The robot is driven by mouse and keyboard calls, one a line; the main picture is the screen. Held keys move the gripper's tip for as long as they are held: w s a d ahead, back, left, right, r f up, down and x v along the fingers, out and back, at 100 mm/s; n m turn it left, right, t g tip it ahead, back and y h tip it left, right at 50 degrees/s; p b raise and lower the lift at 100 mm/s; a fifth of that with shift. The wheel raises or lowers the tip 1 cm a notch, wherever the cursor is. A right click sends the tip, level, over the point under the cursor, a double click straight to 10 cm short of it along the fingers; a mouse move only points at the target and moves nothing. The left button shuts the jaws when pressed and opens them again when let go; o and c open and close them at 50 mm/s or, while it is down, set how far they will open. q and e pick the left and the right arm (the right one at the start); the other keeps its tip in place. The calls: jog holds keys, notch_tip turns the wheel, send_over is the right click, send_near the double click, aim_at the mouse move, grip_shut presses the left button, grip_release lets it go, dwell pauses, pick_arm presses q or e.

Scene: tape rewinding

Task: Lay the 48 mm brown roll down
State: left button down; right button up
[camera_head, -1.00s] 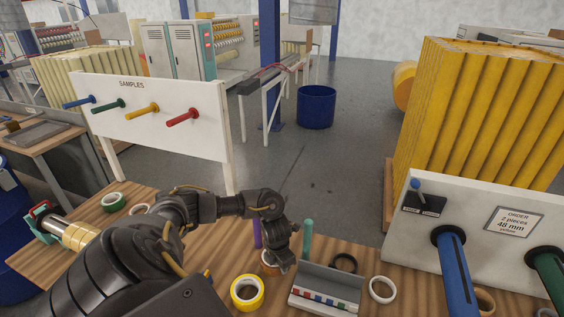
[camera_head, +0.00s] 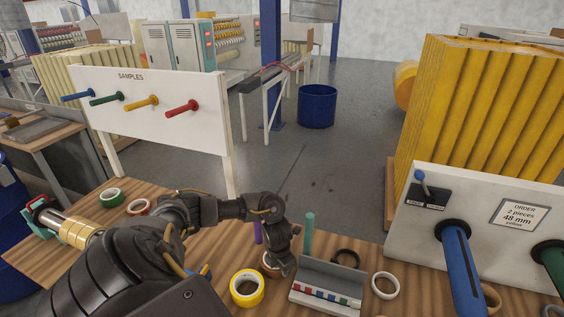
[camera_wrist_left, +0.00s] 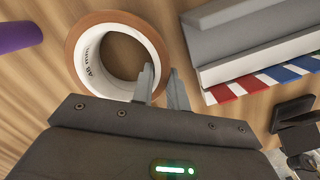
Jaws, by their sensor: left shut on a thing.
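The brown roll (camera_wrist_left: 76,48) has a white core with print reading about 48 mm. In the left wrist view it lies flat-side down with its hole facing the camera. My left gripper (camera_wrist_left: 162,84) is shut on its wall, one finger inside the hole and the other outside. In the head view the roll (camera_head: 267,267) is mostly hidden behind my left gripper (camera_head: 281,272), close over the wooden table. I cannot tell whether it touches the table top. My right gripper is not in view.
A grey tray (camera_head: 333,273) with a striped edge stands just right of the roll. A yellow roll (camera_head: 247,288), a white roll (camera_head: 385,285), a black roll (camera_head: 346,258), a purple peg (camera_head: 257,233) and a teal peg (camera_head: 309,235) are nearby. The order board (camera_head: 480,220) rises at right.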

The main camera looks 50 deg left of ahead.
pick_arm(q)
jog(key=c, duration=1.3)
grip_release()
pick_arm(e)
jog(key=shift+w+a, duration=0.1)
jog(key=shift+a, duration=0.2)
pick_arm(q)
jog(key=shift+r, duration=0.1)
jog(key=shift+r, duration=0.3)
notch_tip(320, 180, up, 10)
jog(key=s+p, duration=0.1)
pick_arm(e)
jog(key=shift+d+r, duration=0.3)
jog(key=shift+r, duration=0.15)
pick_arm(q)
jog(key=shift+a, duration=0.1)
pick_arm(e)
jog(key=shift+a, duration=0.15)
